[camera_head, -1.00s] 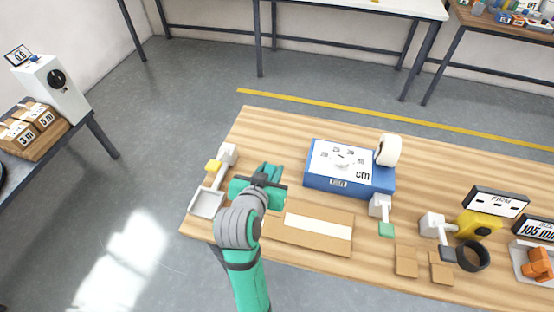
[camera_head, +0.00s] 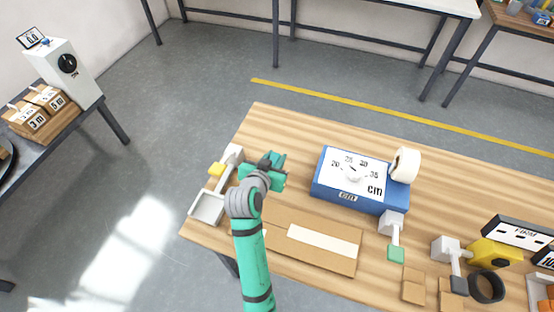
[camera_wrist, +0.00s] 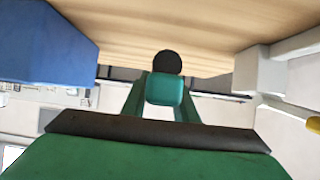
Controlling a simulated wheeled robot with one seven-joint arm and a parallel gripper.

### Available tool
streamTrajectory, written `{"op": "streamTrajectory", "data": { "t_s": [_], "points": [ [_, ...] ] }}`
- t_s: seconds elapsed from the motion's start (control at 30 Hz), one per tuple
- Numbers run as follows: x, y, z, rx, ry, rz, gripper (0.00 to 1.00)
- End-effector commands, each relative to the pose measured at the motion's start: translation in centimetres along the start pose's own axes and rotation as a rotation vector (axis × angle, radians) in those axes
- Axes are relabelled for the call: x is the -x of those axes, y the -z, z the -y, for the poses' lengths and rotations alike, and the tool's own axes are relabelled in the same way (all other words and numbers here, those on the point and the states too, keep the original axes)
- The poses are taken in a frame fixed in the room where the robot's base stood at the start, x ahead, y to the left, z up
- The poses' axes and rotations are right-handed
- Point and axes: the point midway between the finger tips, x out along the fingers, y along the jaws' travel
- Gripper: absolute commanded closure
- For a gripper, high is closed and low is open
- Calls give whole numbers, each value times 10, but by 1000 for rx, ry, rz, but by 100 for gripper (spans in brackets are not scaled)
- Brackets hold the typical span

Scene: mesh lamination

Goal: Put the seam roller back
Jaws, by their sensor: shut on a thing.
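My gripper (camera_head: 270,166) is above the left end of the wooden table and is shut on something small. In the wrist view, a dark round piece, probably the seam roller (camera_wrist: 168,62), shows just beyond my teal fingers (camera_wrist: 164,95). In the head view my wrist and gripper hide most of it. A shallow grey-white tray (camera_head: 207,208) sits at the table's left front corner, to the left of my gripper. It looks empty.
A brown board with a white strip (camera_head: 322,240) lies in front. The table's back left is clear.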

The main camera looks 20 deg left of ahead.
Motion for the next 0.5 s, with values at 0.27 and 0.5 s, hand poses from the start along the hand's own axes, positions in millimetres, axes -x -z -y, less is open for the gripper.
{"op": "streamTrajectory", "data": {
  "t_s": [0.27, 0.5],
  "points": [
    [-19, -28, -1, 0, -5, 2, 100],
    [-21, -32, 0, -1, -2, -1, 100]
  ]
}}
